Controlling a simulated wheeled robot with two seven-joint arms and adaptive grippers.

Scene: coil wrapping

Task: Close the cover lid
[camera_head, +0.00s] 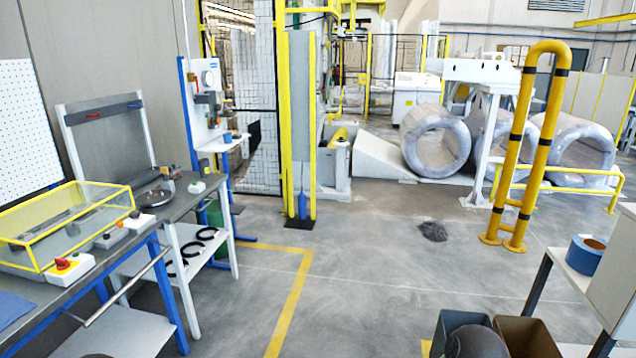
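A clear cover with a yellow frame (103,184) sits on the grey workbench (160,212) at the left. It stands over a low box-like fixture with grey metal parts inside. I cannot tell for sure whether its lid is open or shut. Neither of my grippers shows in the head view, so nothing is seen touching the cover.
A red-knobbed switch box (69,266) and small button boxes (110,238) line the bench's front. A blue tape roll (585,254) lies on a stand at right, beside dark bins (527,337). A yellow barrier (524,150) stands behind.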

